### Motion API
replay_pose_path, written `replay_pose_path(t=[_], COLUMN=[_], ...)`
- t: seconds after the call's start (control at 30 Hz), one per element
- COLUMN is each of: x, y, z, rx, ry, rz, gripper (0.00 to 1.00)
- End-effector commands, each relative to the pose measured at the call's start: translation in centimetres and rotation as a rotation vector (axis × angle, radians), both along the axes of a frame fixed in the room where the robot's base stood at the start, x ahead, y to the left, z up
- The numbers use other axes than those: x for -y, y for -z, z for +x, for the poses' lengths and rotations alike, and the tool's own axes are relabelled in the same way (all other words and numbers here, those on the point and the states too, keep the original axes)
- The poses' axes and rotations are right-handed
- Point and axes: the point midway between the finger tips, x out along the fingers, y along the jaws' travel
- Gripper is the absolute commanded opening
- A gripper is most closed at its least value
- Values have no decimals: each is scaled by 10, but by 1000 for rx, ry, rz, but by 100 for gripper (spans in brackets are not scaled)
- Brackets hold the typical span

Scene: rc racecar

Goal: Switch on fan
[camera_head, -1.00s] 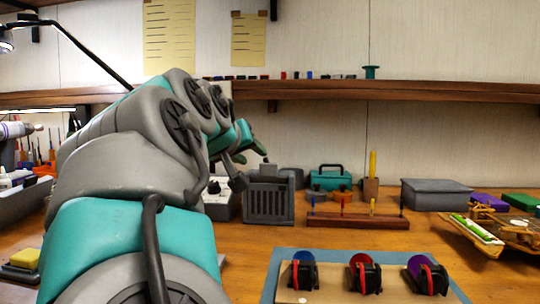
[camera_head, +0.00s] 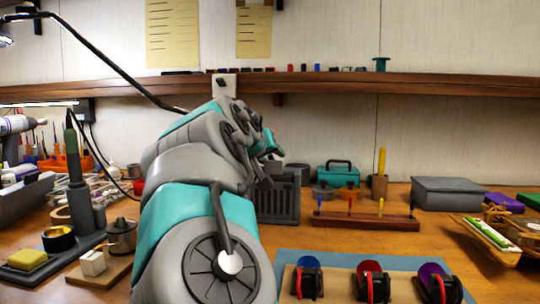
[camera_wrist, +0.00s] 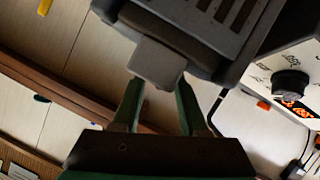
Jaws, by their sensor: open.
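The grey slatted box (camera_head: 278,204), which looks like the fan unit, stands at the back of the bench, partly hidden by my arm. It fills the top of the wrist view (camera_wrist: 225,22), where a smaller grey block (camera_wrist: 156,62) sticks out from it. My gripper (camera_wrist: 160,88) is open, its two green fingers pointing at the box. The block appears between or just beyond the fingertips; I cannot tell whether they touch it. In the head view my gripper (camera_head: 268,150) is small, by the box's top left, and its fingertips are unclear.
A white unit with a black dial (camera_wrist: 290,82) and orange display stands beside the box. A teal toolbox (camera_head: 338,176) and a wooden rack (camera_head: 365,221) are to its right. A wooden shelf (camera_head: 330,84) runs along the wall behind. A soldering-iron stand (camera_head: 80,200) is at left.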

Motion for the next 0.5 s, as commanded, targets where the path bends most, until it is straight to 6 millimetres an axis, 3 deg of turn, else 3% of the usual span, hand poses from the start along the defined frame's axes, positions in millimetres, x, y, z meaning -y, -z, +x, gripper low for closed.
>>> replay_pose_path(t=[0.13,0.5], x=[0,0], y=[0,0], z=[0,0], rx=[0,-1], ry=[0,0], rz=[0,0], gripper=[42,1])
